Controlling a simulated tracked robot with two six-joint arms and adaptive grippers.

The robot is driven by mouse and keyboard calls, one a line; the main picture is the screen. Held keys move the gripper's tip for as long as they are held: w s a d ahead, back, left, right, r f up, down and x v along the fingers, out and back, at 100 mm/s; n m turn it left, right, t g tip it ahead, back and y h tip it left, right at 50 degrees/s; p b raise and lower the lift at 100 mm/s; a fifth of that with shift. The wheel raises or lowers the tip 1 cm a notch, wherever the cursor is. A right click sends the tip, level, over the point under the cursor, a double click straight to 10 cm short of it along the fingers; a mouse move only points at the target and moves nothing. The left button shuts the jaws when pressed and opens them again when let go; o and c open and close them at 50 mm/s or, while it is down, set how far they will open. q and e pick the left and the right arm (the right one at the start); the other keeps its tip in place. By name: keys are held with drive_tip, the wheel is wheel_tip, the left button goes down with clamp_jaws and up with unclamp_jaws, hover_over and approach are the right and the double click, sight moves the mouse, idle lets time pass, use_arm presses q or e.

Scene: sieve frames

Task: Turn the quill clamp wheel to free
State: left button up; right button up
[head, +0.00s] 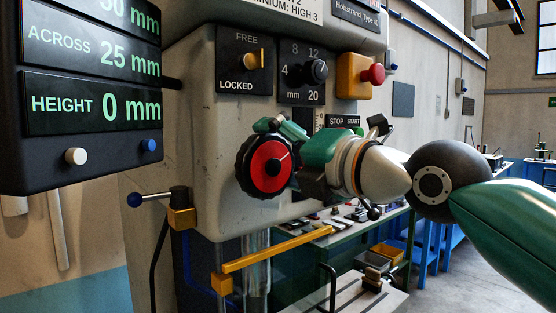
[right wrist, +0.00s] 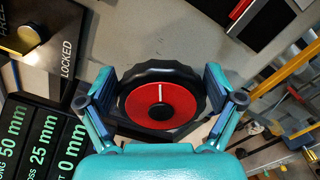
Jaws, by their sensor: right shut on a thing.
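A black wheel with a scalloped rim and a red face (head: 265,168) stands on the front of the grey machine head. A white line on the face runs from its dark hub toward the upper right in the head view. My right gripper (head: 290,152) is shut on the wheel, with one finger on each side of its rim in the right wrist view (right wrist: 160,88). Above the wheel is a plate marked FREE at the top and LOCKED at the bottom (head: 245,84), with a brass knob and an upright yellow bar. My left gripper is out of view.
A dark readout box (head: 90,120) hangs close at the left. A blue-knobbed lever (head: 155,196) and a yellow bar (head: 280,248) stick out below.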

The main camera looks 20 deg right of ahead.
drive_tip(key=n, duration=0.3)
drive_tip(key=a+n+p, duration=0.1)
drive_tip(key=n, duration=0.1)
drive_tip(key=shift+a+n, duration=0.1)
drive_tip(key=shift+n, duration=0.3)
drive_tip(key=n, duration=0.1)
drive_tip(key=n+p, duration=0.1)
drive_tip(key=n, duration=0.1)
drive_tip(key=shift+s+a+r, duration=0.2)
drive_tip(key=shift+a, duration=0.15)
drive_tip(key=shift+s+a+n+p, duration=0.1)
drive_tip(key=shift+a+n+p, duration=0.15)
drive_tip(key=shift+n+p, duration=0.9)
drive_tip(key=shift+n+b, duration=0.4)
drive_tip(key=shift+n, duration=0.05)
drive_tip(key=shift+f, duration=0.1)
drive_tip(key=o, duration=0.8)
drive_tip(key=shift+s+r, duration=0.1)
drive_tip(key=shift+r, duration=0.15)
